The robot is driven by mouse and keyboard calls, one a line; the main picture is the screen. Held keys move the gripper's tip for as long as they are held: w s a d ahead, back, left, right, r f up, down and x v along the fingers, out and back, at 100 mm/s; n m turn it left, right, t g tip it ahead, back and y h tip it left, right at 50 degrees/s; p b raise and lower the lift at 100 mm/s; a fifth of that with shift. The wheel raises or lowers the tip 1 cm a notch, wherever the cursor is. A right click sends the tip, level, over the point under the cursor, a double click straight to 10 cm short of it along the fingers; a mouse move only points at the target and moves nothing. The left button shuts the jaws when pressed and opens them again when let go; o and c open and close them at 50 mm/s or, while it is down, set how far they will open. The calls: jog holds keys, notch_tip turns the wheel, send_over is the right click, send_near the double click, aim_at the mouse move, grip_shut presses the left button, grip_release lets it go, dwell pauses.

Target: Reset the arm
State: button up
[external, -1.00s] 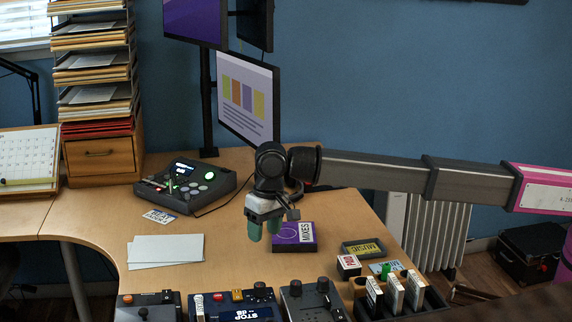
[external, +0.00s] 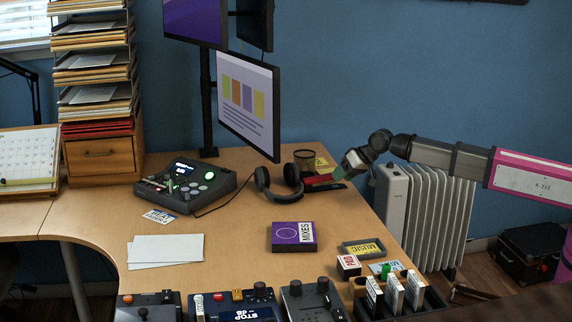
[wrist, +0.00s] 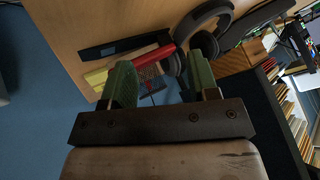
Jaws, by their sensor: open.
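My arm reaches in from the right side of the external view. My gripper (external: 338,174) is at the right back edge of the desk, near the headphones. In the wrist view my gripper (wrist: 162,85) shows two green fingers spread apart with nothing held between them. Beyond the fingers lie a red object (wrist: 157,55) and a mesh cup (wrist: 150,75), both below the gripper. The cup also shows in the external view (external: 304,160), behind the gripper.
Black headphones (external: 279,184) lie left of my gripper. A purple MIXES box (external: 292,236) sits mid-desk. A monitor (external: 248,104) stands at the back. A white radiator (external: 425,218) stands beside the desk. The desk around the white papers (external: 166,249) is mostly clear.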

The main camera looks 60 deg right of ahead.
jog(key=shift+t, duration=0.4)
jog(key=d, duration=0.2)
jog(key=s+d, duration=0.1)
jog(key=d, duration=0.1)
jog(key=s+d, duration=0.1)
jog(key=d, duration=0.1)
jog(key=shift+s+f, duration=0.1)
jog(key=shift+f, duration=0.15)
jog(key=s+d+f+n+g+h, duration=0.2)
jog(key=s+f+g, duration=0.7)
jog(key=s+f, duration=1.6)
jog(key=s+d+n, duration=0.1)
jog(key=s, duration=0.3)
jog(key=shift+d+f, duration=0.15)
jog(key=shift+d, duration=0.15)
